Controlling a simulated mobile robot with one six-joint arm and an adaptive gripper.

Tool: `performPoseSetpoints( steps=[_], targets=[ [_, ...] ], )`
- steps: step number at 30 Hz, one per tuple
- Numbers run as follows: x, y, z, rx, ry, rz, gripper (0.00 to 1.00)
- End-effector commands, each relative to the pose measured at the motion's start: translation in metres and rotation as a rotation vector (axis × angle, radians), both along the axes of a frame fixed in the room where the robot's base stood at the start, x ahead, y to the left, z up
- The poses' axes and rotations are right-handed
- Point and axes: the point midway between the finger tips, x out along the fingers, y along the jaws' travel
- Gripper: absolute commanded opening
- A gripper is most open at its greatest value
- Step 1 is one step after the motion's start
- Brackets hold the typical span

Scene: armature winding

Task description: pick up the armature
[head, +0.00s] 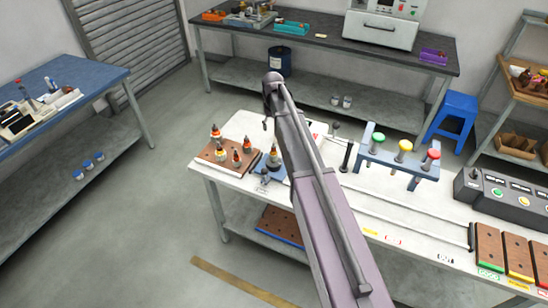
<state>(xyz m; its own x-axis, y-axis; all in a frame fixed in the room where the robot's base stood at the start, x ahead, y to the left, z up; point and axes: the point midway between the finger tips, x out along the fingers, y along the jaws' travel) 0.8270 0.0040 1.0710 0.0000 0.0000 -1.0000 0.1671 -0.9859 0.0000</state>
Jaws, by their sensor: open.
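Several small armatures with copper-orange parts and pale or dark bodies stand upright on a brown wooden board (206,155) at the left end of the white workbench. One of them (216,133) is at the back of the board. Another armature-like piece (273,157) stands on a blue base just right of the board. My arm reaches up across the middle of the picture. My gripper (266,123) is mostly hidden behind the arm; only a small dark tip shows, above and behind the blue base. It is open and appears apart from the armatures.
A blue rack (384,157) with green, yellow and red knobs stands right of my arm. A control box (500,200) and brown boards (490,252) fill the bench's right end. Another bench (330,43) stands behind, a blue table (60,90) at left. Floor between is clear.

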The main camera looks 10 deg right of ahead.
Motion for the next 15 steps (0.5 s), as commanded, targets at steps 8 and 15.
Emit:
performPoseSetpoints(
  steps=[8, 15],
  targets=[
    [0.000, 0.000, -0.025, 0.000, 0.000, -0.001, 0.75],
    [0.000, -0.001, -0.043, 0.000, 0.000, -0.001, 0.75]
  ],
)
